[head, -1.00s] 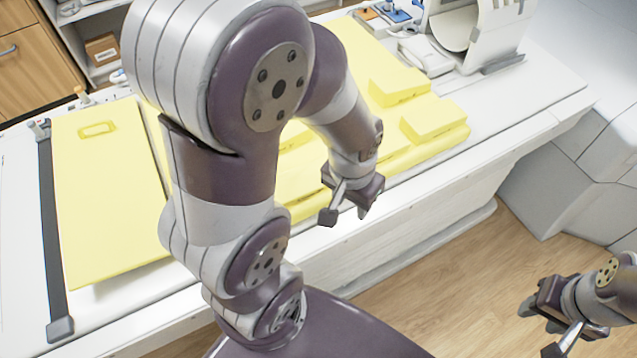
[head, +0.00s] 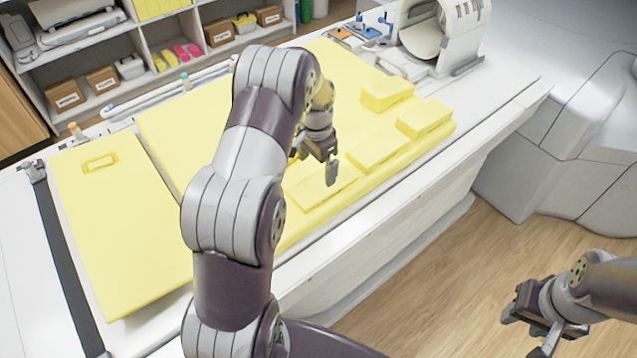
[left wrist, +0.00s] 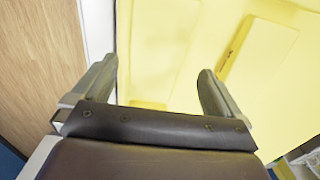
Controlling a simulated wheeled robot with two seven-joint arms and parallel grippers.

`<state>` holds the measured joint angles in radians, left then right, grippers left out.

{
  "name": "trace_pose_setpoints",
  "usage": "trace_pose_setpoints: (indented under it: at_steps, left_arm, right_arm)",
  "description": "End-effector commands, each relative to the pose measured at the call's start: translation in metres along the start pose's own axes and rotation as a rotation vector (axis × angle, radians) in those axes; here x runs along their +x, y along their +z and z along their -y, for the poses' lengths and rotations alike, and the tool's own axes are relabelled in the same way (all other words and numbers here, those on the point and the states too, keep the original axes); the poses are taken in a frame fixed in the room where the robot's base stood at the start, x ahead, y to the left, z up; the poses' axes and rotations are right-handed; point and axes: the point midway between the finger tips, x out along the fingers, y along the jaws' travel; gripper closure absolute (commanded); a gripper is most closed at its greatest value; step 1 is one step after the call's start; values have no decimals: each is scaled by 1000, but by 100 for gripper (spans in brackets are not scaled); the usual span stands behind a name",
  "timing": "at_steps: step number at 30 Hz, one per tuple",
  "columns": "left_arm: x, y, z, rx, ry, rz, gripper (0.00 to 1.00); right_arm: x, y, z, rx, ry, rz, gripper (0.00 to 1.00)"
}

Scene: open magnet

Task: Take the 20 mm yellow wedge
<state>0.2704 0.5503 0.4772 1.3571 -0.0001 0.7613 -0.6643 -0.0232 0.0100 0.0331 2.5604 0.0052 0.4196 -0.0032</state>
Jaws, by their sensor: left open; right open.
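Several yellow wedges lie on a yellow pad (head: 310,235) on the patient table. They are a near-left one (head: 318,190), one to its right (head: 378,151), one at the right (head: 424,118) and a taller one at the back (head: 386,94). Markings are too small to read, so I cannot tell which is 20 mm. My left gripper (head: 314,166) is open and empty above the pad, near the near-left wedge. In the left wrist view its spread fingers (left wrist: 157,82) point toward yellow foam, with a wedge (left wrist: 262,50) at upper right. My right gripper (head: 527,322) is open and empty over the floor.
A flat yellow pad with a slot (head: 110,230) lies at the left beside a dark strap (head: 65,260). A white coil (head: 425,40) stands at the back right. Shelves with boxes are behind. The floor in front is clear.

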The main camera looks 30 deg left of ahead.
Motion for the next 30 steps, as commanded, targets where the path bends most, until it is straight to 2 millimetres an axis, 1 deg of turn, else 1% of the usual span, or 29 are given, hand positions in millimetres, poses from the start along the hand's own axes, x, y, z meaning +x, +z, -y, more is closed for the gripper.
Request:
trace_pose_setpoints:
  at_steps: [5, 9, 12, 15, 20, 24, 30]
  left_arm:
    - [19, 3, -1, -1, 1, 1, 0]
    - [42, 12, -4, -2, 1, 2, 0]
    - [60, 11, -3, -1, -1, -1, 0]
    - [67, 11, -3, -1, -2, -3, 0]
    - [68, 10, -3, -1, -2, -3, 0]
    - [67, 10, -3, -1, -2, -3, 39]
    - [67, 10, -2, -1, -3, -3, 39]
  right_arm:
    - [-10, -1, 0, 0, 0, 1, 57]
    - [-27, -3, 0, 0, 0, 0, 57]
    - [-28, -4, 0, 0, 0, 0, 57]
    - [-28, -3, 0, 0, 0, 0, 57]
    - [-27, -3, 0, 0, 0, 1, 57]
    - [-27, -3, 0, 0, 0, 1, 57]
    - [-27, -3, 0, 0, 0, 1, 57]
